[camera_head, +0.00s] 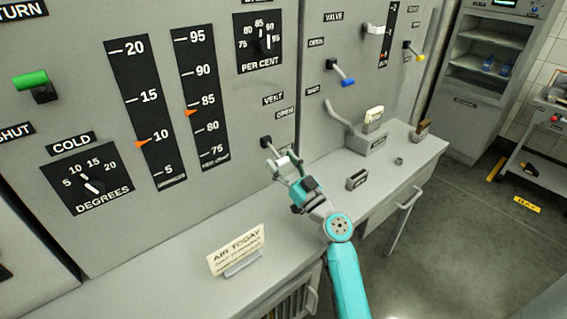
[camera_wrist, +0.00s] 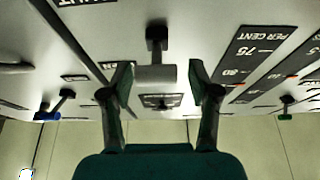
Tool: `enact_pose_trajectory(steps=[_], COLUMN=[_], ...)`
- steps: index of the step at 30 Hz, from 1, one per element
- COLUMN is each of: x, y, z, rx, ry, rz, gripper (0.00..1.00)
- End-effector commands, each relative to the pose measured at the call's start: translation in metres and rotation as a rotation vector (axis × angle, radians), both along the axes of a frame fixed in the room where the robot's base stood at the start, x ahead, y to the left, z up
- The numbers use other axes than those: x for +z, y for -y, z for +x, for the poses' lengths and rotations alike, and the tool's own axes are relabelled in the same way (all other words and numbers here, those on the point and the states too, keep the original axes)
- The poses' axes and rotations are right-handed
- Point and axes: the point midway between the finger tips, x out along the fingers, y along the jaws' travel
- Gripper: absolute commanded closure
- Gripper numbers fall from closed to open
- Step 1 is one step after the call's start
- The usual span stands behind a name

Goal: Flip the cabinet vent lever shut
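The vent lever (camera_head: 266,143) sticks out from the grey cabinet front below the VENT (camera_head: 273,98) and OPEN (camera_head: 285,112) labels. Its pale handle (camera_wrist: 155,76) and dark mount (camera_wrist: 156,38) show in the wrist view. My gripper (camera_head: 284,167) is at the lever, with its fingers open on either side of the handle. In the wrist view, my gripper (camera_wrist: 158,74) shows a gap between each finger and the handle. My fingers partly hide the handle in the head view. I cannot make out a shut label by this lever.
A green lever (camera_head: 31,80), a blue lever (camera_head: 347,82) and a yellow lever (camera_head: 419,57) also stick out from the cabinet. A sign (camera_head: 237,250) stands on the ledge below. A small dark block (camera_head: 356,179) lies on the counter (camera_head: 415,152) at right.

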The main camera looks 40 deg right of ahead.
Motion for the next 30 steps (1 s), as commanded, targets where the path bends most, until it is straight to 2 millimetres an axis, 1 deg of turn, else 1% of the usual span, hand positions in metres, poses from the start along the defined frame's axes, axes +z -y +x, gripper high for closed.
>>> enact_pose_trajectory(steps=[9,11,14,17,24,30], x=[-0.002,-0.003,-0.008,-0.015,-0.014,-0.013], y=[0.002,0.002,0.002,0.000,0.002,0.002], z=[-0.002,-0.005,-0.015,-0.030,-0.082,-0.120], rx=[-0.004,-0.005,-0.006,-0.003,-0.006,-0.005], ry=[-0.002,-0.002,-0.004,-0.004,-0.002,-0.002], rz=[0.002,0.002,0.002,0.002,0.001,0.001], gripper=[0.35,0.35,0.35,0.35,0.35,0.35])
